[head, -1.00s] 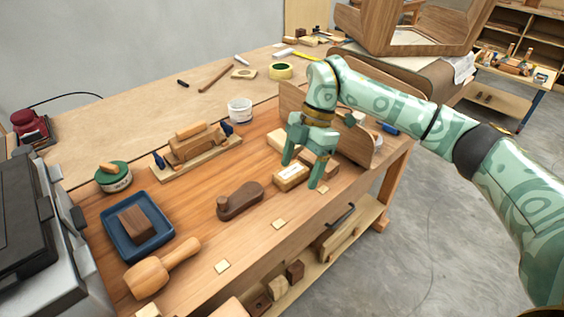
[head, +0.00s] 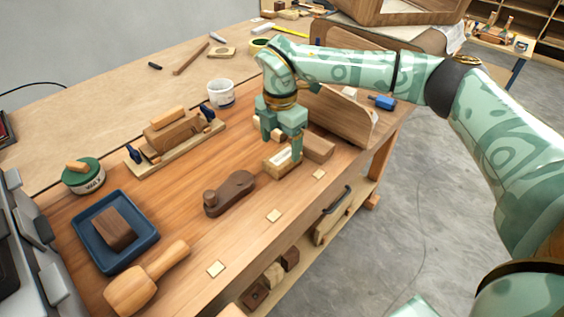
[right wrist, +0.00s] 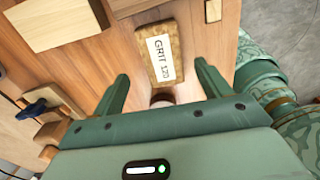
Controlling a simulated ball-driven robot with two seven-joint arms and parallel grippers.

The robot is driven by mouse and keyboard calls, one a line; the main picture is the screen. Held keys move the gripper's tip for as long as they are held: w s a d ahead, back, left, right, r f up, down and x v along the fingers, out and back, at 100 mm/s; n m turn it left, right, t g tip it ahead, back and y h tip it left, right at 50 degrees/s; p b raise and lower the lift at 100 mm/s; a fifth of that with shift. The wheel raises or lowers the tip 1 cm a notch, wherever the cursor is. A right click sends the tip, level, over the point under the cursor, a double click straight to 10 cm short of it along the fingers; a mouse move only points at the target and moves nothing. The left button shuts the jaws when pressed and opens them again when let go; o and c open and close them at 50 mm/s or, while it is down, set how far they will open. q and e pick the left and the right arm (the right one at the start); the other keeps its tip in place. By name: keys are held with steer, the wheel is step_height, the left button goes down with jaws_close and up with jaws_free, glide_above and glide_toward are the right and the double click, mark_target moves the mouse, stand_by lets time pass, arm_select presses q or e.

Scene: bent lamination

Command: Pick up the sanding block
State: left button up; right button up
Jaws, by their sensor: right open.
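The sanding block (head: 275,168), a small tan block with a white label, lies on the wooden workbench (head: 238,231). In the right wrist view the block (right wrist: 176,42) shows "GRIT 120" on its label. My right gripper (head: 281,149) is open above the block in the head view, one finger overlapping its right end. In the right wrist view its fingers (right wrist: 162,82) are apart and empty, with the block beyond the tips, roughly between their lines. Whether a finger touches it cannot be told. My left gripper is not in view.
A wooden block (head: 318,147) lies close right of the sanding block, with a curved wooden panel (head: 340,118) behind. A dark brown tool (head: 229,194) lies to the left. A blue tray (head: 84,226), mallet (head: 146,280) and clamped wood (head: 172,138) are further left.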

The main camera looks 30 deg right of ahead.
mark_target(283, 156)
steer(key=f, duration=0.1)
steer(key=f+b, duration=0.1)
steer(key=f, duration=0.1)
steer(key=f+b, duration=0.1)
steer(key=f, duration=0.1)
steer(key=shift+s+d+f, duration=0.15)
steer(key=shift+d+f, duration=0.05)
steer(key=shift+d, duration=0.05)
steer(key=shift+r, duration=0.15)
steer(key=c, duration=1.1)
steer(key=shift+r, duration=0.1)
steer(key=shift+r, duration=0.25)
step_height(283, 156, up, 3)
steer(key=shift+f+p, duration=0.2)
steer(key=shift+p, duration=0.65)
steer(key=s+a+r+p, duration=0.1)
steer(key=s+a+r, duration=0.1)
steer(key=s+r, duration=0.1)
steer(key=s+a+r+p, duration=0.1)
steer(key=s+a+r, duration=0.2)
steer(key=s, duration=0.2)
steer(key=s+a+r+p, duration=0.2)
steer(key=s+r, duration=0.1)
steer(key=s, duration=0.1)
steer(key=shift+a+r, duration=0.2)
steer(key=shift+r, duration=0.2)
